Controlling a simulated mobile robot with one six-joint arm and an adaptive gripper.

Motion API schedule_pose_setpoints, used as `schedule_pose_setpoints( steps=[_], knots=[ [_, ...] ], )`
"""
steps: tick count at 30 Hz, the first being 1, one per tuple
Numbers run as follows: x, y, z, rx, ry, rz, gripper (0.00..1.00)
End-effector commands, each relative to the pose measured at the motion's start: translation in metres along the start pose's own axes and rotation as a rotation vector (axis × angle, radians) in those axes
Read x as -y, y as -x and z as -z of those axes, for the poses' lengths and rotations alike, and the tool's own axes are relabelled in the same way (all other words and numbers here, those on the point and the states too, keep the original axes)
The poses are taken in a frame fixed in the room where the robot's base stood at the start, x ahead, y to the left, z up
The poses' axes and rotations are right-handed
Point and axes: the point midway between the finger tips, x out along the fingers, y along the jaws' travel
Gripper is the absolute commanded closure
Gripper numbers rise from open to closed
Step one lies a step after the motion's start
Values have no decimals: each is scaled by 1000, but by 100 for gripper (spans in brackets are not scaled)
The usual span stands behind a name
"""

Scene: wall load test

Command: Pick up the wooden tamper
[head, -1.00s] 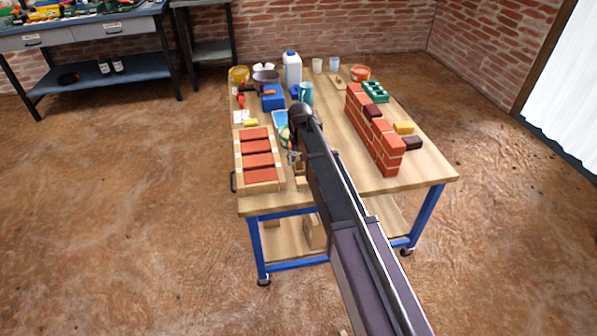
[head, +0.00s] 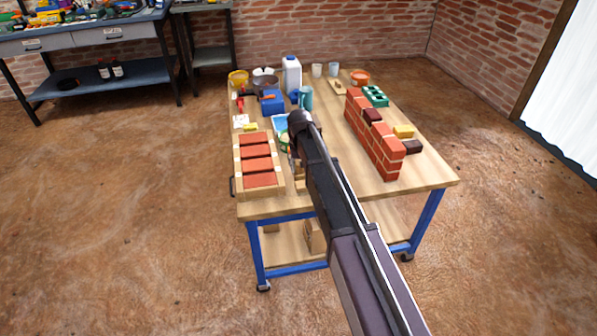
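My arm reaches over the wooden workbench (head: 420,172), and its dark links cover part of the middle of the top. My gripper (head: 294,158) is low over the bench, just right of the brick tray, mostly hidden behind my arm. Its fingers are too small and covered to tell open from shut. A pale wooden piece (head: 299,185) shows partly beside my arm, near the gripper; I cannot tell whether it is the tamper. Another small wooden piece (head: 340,87) lies at the back, apart from my gripper.
A wooden tray (head: 239,170) of red bricks lies left of my gripper. A red brick wall (head: 375,140) stands to the right. Behind are a white jug (head: 291,74), a blue box (head: 272,101) and a teal cup (head: 305,97). The right front corner of the bench is clear.

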Motion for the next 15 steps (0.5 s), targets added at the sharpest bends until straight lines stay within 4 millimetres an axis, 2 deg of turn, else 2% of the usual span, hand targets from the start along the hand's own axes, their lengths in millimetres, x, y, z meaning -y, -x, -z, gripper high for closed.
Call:
schedule_pose_setpoints(
  steps=[1, 3, 15],
  knots=[
    [0, 0, 0, 0, 0, 0, 79],
    [0, 0, 0, 0, 0, 0, 100],
    [0, 1, 0, 0, 1, 0, 100]
  ],
)
